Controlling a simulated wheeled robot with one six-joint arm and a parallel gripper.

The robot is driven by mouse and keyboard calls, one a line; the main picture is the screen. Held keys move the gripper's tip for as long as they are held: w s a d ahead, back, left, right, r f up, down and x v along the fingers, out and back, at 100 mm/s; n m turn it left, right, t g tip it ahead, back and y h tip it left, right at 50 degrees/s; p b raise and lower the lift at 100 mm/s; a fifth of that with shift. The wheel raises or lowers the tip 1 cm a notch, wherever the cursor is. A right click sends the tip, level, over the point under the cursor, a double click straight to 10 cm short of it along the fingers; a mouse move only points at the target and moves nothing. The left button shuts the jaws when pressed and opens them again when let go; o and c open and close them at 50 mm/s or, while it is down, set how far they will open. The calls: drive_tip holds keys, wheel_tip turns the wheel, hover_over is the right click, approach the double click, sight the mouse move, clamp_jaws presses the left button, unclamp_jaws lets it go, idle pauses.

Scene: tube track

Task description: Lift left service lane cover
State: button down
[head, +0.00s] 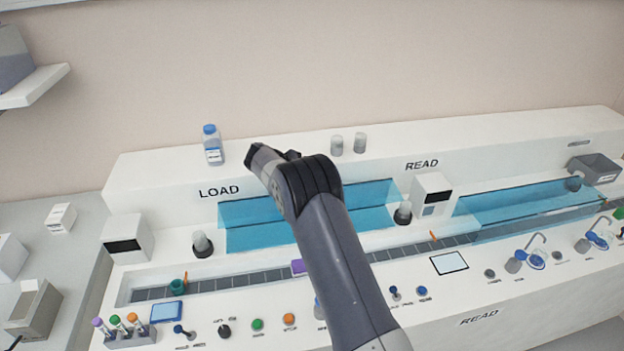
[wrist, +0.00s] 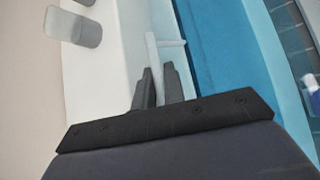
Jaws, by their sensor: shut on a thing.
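The left service lane cover (head: 365,199) is a clear blue panel below the LOAD label in the head view, partly hidden behind my arm. Its blue surface also fills the right middle of the wrist view (wrist: 215,60). A pale handle with a short side bar (wrist: 153,52) stands at the cover's edge. My gripper (wrist: 158,78) is shut on this handle, with dark fingers on either side of it. In the head view my wrist hides the fingers and handle. I cannot tell whether the cover is raised.
A blue-capped bottle (head: 212,146) and two grey cylinders (head: 348,144) stand on the ledge behind. A track (head: 235,281) with a green cup (head: 177,286) runs in front. Knobs and a tube rack (head: 130,337) line the front.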

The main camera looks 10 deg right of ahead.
drive_tip(key=shift+w+f, duration=0.1)
drive_tip(key=shift+w, duration=0.1)
idle(0.3)
drive_tip(key=c, duration=1.5)
unclamp_jaws()
drive_tip(key=b+v, duration=0.2)
drive_tip(key=v, duration=0.8)
drive_tip(key=shift+s+a+r, duration=0.15)
drive_tip(key=shift+a+r, duration=0.1)
drive_tip(key=p+x, duration=0.2)
drive_tip(key=x, duration=0.8)
drive_tip(key=shift+d+f, duration=0.15)
drive_tip(key=shift+d, duration=0.1)
drive_tip(key=shift+s, duration=0.25)
drive_tip(key=shift+r, duration=0.2)
